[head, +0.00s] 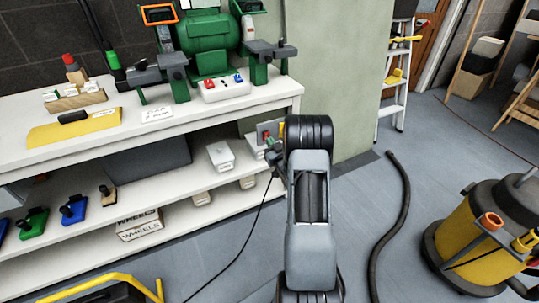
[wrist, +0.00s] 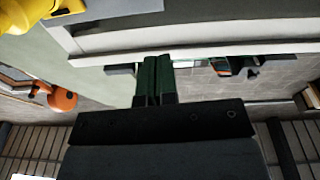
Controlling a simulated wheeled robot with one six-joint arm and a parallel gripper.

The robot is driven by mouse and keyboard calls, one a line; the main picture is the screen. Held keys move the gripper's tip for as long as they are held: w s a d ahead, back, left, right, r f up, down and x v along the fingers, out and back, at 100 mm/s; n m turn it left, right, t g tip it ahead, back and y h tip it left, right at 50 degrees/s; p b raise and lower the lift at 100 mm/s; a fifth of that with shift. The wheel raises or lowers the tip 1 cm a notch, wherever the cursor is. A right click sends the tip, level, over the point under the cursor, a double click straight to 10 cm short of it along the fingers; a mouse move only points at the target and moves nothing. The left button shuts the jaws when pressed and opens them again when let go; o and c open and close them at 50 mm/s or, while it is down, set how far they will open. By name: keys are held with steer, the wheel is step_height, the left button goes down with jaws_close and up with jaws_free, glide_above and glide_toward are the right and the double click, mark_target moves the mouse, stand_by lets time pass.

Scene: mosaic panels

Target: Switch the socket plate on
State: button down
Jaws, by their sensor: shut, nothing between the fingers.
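The socket plate appears to be the grey plate (head: 262,128) with red and yellow parts, on the side of the pale green pillar by the bench's right end. My arm hides its right part in the head view. My gripper (head: 271,147) is just below and in front of it, partly hidden by my own arm; I cannot tell whether it touches the plate. In the wrist view its two dark green fingers (wrist: 153,82) are together with nothing between them. I cannot make out the plate or its switch position clearly in the wrist view.
A white workbench (head: 270,97) with a green grinder (head: 208,35) and a white button box (head: 224,88) stands at left. A dark cable hangs below the plate to the floor. A black hose (head: 402,215) and a yellow vacuum (head: 475,235) are at right, with clear floor between.

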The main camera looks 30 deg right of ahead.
mark_target(267, 134)
steer(key=s+d+f+t+b, duration=0.2)
steer(key=s+f, duration=0.3)
steer(key=f, duration=0.5)
steer(key=shift+d+m+t+b, duration=0.3)
steer(key=shift+d+t+b, duration=0.1)
steer(key=shift+t+b, duration=0.35)
steer(key=b+x, duration=0.3)
steer(key=x, duration=1)
steer(key=shift+w, duration=0.4)
steer(key=shift+r, duration=0.1)
